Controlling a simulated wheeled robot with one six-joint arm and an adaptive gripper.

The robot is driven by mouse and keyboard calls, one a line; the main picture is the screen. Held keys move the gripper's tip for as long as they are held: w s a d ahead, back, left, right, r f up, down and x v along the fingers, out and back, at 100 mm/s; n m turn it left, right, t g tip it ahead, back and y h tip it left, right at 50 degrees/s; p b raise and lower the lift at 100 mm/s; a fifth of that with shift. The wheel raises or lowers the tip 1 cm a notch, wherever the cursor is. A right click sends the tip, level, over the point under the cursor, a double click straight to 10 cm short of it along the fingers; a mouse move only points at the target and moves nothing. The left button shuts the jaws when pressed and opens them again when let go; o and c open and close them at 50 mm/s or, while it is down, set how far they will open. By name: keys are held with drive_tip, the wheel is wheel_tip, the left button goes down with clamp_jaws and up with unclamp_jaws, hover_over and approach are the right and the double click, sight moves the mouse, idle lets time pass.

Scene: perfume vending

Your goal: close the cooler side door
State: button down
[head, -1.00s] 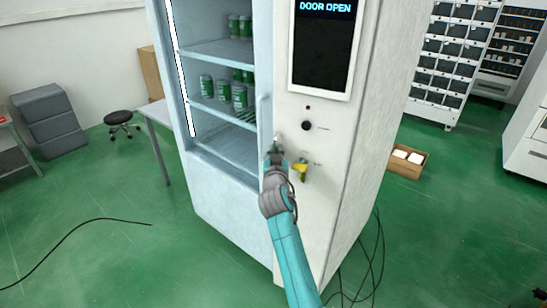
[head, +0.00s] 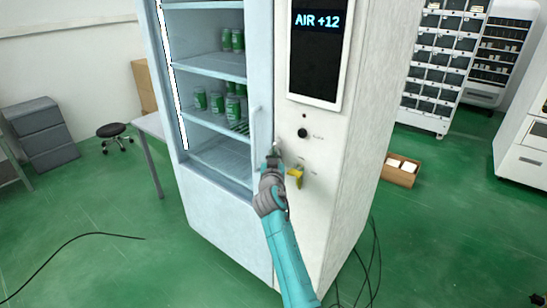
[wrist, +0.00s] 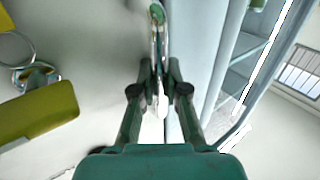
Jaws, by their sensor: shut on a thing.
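The cooler (head: 225,215) is a tall pale cabinet with a shelved, lit left part and a white control side. The side door (head: 262,80) is a pale blue, upright frame beside the control panel. It also shows in the wrist view (wrist: 205,60) to the right of my gripper. My gripper (head: 274,155) is at the seam between door and panel. In the wrist view my gripper (wrist: 160,75) is shut on a thin upright metal bar (wrist: 158,40), seemingly the door handle. I cannot tell if a narrow gap is left at the door.
A yellow tag (head: 295,177) hangs on the panel right of my gripper, close in the wrist view (wrist: 40,112). A screen (head: 317,50) reads "AIR +12". Green cans (head: 217,102) stand on the shelves. Cables (head: 370,265) lie on the floor at right.

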drive_tip(key=shift+d+f, duration=0.15)
drive_tip(key=c, duration=1.2)
unclamp_jaws()
drive_tip(key=s, duration=0.4)
drive_tip(key=s+a, duration=0.1)
drive_tip(key=s, duration=0.7)
drive_tip(key=shift+a, duration=0.2)
